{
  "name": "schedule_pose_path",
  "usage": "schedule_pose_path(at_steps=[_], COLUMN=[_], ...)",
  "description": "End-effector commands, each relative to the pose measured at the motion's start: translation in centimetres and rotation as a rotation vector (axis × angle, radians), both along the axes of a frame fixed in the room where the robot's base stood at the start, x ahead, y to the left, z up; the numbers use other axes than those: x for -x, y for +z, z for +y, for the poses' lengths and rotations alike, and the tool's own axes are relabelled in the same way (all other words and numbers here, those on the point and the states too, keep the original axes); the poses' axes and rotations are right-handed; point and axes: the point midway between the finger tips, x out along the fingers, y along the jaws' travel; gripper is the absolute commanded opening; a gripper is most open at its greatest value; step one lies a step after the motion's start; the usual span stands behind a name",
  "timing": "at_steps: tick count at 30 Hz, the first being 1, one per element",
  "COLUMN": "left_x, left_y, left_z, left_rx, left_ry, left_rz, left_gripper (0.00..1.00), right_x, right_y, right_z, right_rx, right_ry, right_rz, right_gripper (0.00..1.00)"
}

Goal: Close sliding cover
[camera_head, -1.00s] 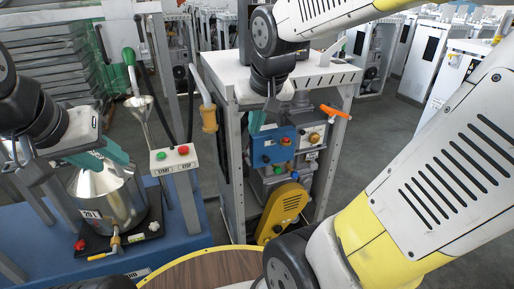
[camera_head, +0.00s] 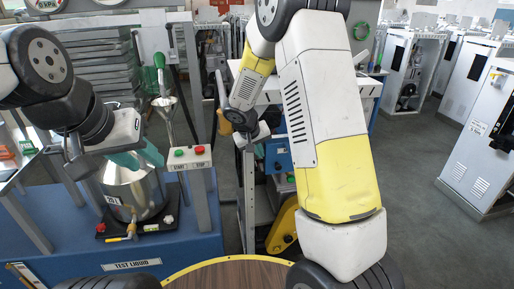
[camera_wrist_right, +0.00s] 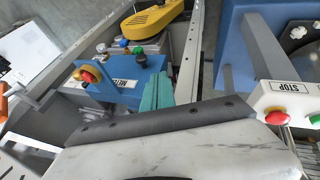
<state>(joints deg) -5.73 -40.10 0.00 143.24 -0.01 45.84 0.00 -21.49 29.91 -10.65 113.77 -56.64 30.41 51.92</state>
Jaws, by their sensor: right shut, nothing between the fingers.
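The dispenser frame stands at the centre of the head view, with its blue control box (camera_head: 278,157) and yellow guard (camera_head: 284,228) partly hidden behind my right arm. In the right wrist view, the blue box (camera_wrist_right: 113,82) and yellow guard (camera_wrist_right: 152,19) sit inside the frame beside a long grey metal side rail (camera_wrist_right: 190,55). My right gripper (camera_wrist_right: 158,84) is shut and empty, its teal fingers over the frame between box and rail; I cannot tell if they touch anything. I cannot make out the sliding cover for certain. My left gripper (camera_head: 140,157) hangs by the steel vessel (camera_head: 130,190); its opening is unclear.
A START/STOP post (camera_head: 188,157) rises between the vessel and the frame. A blue bench (camera_head: 170,248) is at left and a round wooden table (camera_head: 230,276) in front. Grey cabinets (camera_head: 480,130) stand at right; the floor before them is clear.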

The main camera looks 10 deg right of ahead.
Motion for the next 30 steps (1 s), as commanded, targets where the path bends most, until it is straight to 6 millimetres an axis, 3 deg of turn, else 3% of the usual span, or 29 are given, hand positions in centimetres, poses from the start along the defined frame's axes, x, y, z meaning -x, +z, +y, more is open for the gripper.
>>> schedule_pose_path(at_steps=[11,18,30], left_x=[0.0,0.0,0.0], left_y=[0.0,0.0,0.0], left_z=[0.0,0.0,0.0], left_rx=[0.0,0.0,0.0], left_ry=[0.0,0.0,0.0], left_rz=[0.0,0.0,0.0], left_gripper=[0.36,0.36,0.36], right_x=[-3.0,-3.6,-3.7], right_y=[-7.1,-8.4,-8.6], right_z=[-2.4,-5.2,-5.8], right_rx=[0.001,-0.001,0.0], right_ry=[-0.001,-0.003,0.0], right_rz=[0.005,0.002,0.001], right_gripper=[0.0,0.0,0.0])
